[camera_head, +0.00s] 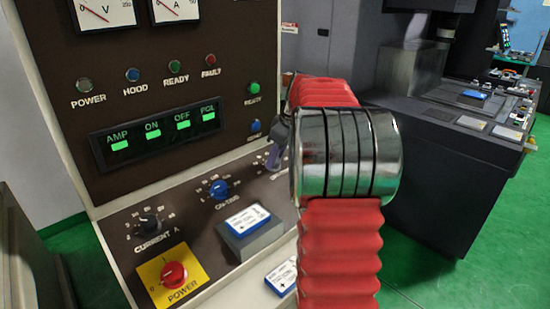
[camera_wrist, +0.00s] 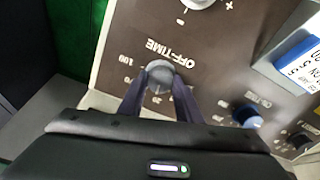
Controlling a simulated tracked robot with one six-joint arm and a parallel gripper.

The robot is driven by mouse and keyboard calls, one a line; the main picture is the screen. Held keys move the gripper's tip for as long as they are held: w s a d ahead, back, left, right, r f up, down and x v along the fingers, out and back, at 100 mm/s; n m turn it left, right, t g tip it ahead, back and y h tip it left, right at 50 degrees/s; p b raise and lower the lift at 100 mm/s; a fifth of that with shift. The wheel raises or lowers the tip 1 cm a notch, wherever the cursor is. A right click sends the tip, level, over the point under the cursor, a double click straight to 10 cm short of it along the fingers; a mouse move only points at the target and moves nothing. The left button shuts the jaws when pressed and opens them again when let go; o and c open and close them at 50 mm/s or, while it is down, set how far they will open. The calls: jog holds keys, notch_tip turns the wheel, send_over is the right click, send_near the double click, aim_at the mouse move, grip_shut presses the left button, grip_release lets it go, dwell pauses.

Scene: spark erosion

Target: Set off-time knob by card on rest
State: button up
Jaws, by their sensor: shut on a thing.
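The off-time knob (camera_wrist: 159,72) is a grey round knob on the dark brown panel, under the upside-down label OFF-TIME in the wrist view. My gripper (camera_wrist: 161,80) has one finger on each side of it and is shut on it. In the head view my gripper (camera_head: 277,148) is at the panel's right, and my arm hides most of the knob and its scale. A white card with blue edges (camera_head: 248,218) lies on a grey rest (camera_head: 254,242) at the panel front; its print is too small to read. The card (camera_wrist: 298,54) also shows in the wrist view.
Left of the gripper are the blue on-time knob (camera_head: 218,189), the black current knob (camera_head: 148,223) and the red power switch (camera_head: 173,274). Another card (camera_head: 282,276) lies near the front edge. A display (camera_head: 155,136) shows green bars. A dark machine (camera_head: 440,150) stands at right.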

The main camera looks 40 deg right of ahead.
jog(key=shift+n, duration=0.9)
jog(key=o, duration=1.1)
jog(key=v, duration=1.3)
jog(key=shift+r, duration=0.35)
